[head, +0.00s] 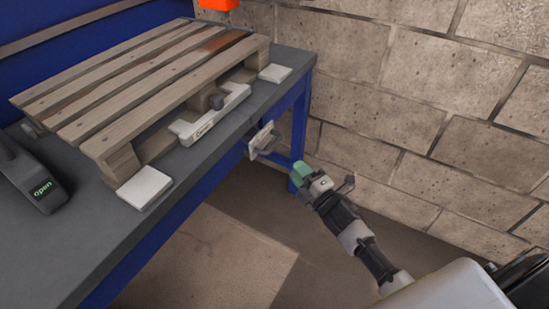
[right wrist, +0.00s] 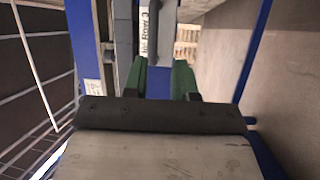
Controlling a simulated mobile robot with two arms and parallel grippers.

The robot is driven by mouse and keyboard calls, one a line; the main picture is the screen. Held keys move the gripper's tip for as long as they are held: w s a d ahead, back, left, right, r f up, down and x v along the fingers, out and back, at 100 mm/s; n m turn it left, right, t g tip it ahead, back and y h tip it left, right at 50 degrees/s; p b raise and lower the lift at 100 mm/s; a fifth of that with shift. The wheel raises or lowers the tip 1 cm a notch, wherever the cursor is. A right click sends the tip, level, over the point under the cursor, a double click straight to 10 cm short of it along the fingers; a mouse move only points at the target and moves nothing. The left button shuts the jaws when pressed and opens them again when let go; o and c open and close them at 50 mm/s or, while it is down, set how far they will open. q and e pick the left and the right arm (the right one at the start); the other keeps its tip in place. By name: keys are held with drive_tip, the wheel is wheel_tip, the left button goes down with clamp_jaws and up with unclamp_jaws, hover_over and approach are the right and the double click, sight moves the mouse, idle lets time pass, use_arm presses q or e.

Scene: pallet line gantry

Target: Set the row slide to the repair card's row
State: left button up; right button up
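A pale bar (head: 210,117) with a dark grey knob (head: 216,102) lies along the pallet's near side in the head view. Its small print is not readable there. A small white plate with a dark handle-like part (head: 262,140) sits at the bench's front edge. My right gripper (head: 303,173), green-tipped, is off the bench, below and right of that plate and apart from it. In the right wrist view its green fingers (right wrist: 160,78) stand apart with nothing between them. My left gripper is out of view.
A wooden pallet (head: 130,85) rests on the grey bench (head: 75,230) beside white pads (head: 144,187). A dark device (head: 32,178) showing "open" stands at the left. A block wall (head: 400,90) is close on the right.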

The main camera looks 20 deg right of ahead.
sight(274, 144)
drive_tip(key=x, duration=0.7)
drive_tip(key=r+x, duration=0.1)
drive_tip(key=x, duration=0.3)
drive_tip(key=shift+a+b, duration=0.1)
drive_tip(key=shift+b, duration=0.3)
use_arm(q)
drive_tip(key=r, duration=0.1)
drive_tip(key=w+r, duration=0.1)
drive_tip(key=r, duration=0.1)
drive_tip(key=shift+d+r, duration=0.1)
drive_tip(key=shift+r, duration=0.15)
use_arm(e)
drive_tip(key=shift+s, duration=0.1)
clamp_jaws()
